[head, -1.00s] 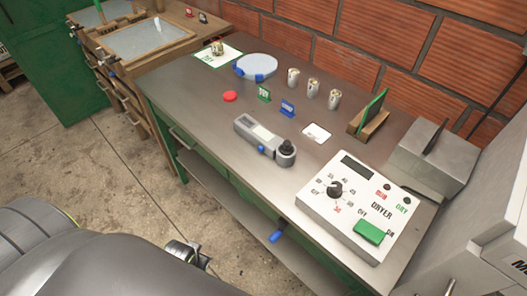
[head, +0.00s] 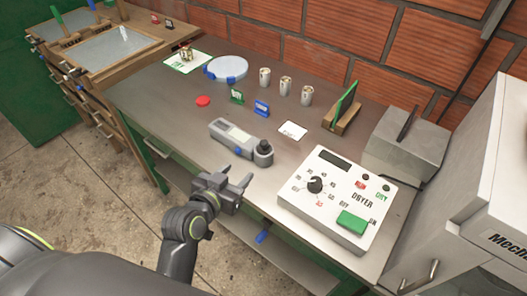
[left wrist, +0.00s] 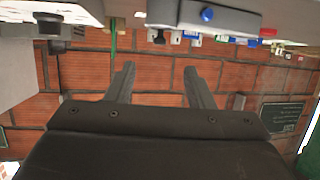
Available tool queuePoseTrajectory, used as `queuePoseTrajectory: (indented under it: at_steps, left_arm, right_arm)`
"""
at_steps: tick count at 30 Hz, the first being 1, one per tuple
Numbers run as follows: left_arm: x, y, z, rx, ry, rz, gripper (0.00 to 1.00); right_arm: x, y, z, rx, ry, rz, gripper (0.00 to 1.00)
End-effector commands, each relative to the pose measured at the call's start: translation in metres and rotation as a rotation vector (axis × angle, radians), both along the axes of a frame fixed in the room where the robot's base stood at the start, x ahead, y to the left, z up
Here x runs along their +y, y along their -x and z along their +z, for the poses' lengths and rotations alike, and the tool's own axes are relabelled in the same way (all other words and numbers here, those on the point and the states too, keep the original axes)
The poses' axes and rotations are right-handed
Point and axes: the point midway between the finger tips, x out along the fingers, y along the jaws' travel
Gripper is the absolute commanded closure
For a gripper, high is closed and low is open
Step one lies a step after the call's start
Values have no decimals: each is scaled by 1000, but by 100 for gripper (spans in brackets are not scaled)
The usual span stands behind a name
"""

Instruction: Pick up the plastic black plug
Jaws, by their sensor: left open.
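A black round piece (head: 263,150), possibly the plastic black plug, sits at the right end of a grey handheld meter (head: 232,137) on the workbench. I cannot tell whether it is a separate part. My left gripper (head: 237,178) is open and empty by the bench's front edge, below and left of the black piece and apart from it. In the left wrist view its two fingers (left wrist: 162,82) are spread with brick wall behind them. That view looks upside down, with the meter (left wrist: 215,18) at the top. My right gripper is not in view.
The white dryer box (head: 335,200) stands right of the meter. A red disc (head: 203,101), green sign (head: 237,96), blue sign (head: 261,108) and white card (head: 292,131) lie behind. Several cans (head: 285,86) stand near the wall. Bare bench (head: 170,120) lies left of the meter.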

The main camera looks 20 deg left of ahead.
Motion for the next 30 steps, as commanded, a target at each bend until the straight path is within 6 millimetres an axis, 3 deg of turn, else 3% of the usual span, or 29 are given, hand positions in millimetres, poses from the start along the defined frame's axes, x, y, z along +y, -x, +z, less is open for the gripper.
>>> queuePoseTrajectory:
  at_steps: [19, 30]
  left_arm:
    - [-14, -93, -31, -6, -1, -2, 52]
    - [-17, -115, -40, -5, -1, 0, 52]
  right_arm:
    - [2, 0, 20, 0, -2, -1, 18]
    - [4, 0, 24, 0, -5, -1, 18]
